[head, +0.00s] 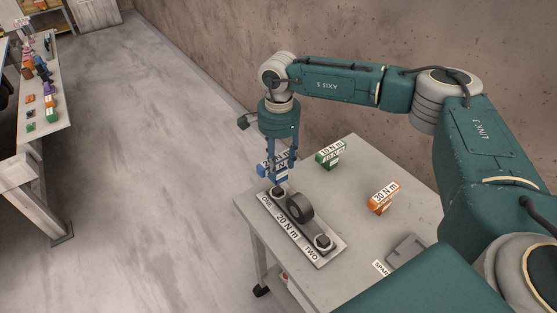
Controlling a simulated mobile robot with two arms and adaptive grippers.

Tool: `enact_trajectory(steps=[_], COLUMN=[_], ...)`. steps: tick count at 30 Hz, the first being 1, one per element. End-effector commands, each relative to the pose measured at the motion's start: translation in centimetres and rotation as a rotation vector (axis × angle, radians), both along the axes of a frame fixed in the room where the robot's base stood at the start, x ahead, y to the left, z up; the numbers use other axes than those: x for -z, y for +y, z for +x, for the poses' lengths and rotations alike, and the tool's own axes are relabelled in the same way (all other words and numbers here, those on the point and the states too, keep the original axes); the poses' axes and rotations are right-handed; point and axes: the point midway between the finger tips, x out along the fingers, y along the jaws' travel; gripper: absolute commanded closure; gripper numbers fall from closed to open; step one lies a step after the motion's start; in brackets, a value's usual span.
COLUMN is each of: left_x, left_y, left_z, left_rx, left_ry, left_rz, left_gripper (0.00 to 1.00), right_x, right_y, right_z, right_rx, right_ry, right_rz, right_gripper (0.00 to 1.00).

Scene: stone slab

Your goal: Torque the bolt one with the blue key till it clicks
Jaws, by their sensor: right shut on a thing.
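A plate (290,231) marked "20 N m" lies on the stone slab. Its end marked ONE is at the far left and carries bolt one (278,193). Its end marked TWO, nearer to me, carries another bolt (322,241). My right gripper (281,167) points down above bolt one and is shut on the blue key (265,170). The key's body is partly behind the fingers and its label is only partly readable. The key's lower end is right at bolt one; I cannot tell whether it is seated on it. My left gripper is out of view.
A green block (329,156) marked "10 N m" and an orange block (382,199) with an N m label stand on the slab to the right. A grey holder (406,249) lies nearer. Another bench (45,123) is far left.

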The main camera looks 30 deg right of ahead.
Motion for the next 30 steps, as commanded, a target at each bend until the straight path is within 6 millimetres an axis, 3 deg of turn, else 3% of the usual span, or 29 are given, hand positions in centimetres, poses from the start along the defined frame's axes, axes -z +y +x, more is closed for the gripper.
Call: enact_trajectory(steps=[5, 24, 30], left_x=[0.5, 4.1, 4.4], left_y=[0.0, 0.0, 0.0], left_z=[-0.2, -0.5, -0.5], left_rx=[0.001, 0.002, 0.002], left_ry=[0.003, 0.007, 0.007], left_rz=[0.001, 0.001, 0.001], left_gripper=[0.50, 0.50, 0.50], right_x=[0.2, 4.7, 5.1], right_y=[0.0, 0.0, 0.0], right_z=[0.0, 0.0, 0.0], right_rx=[0.002, 0.001, 0.001], right_ry=[-0.002, -0.002, -0.004], right_rz=[-0.001, -0.001, 0.000], right_gripper=[1.00, 1.00, 1.00])
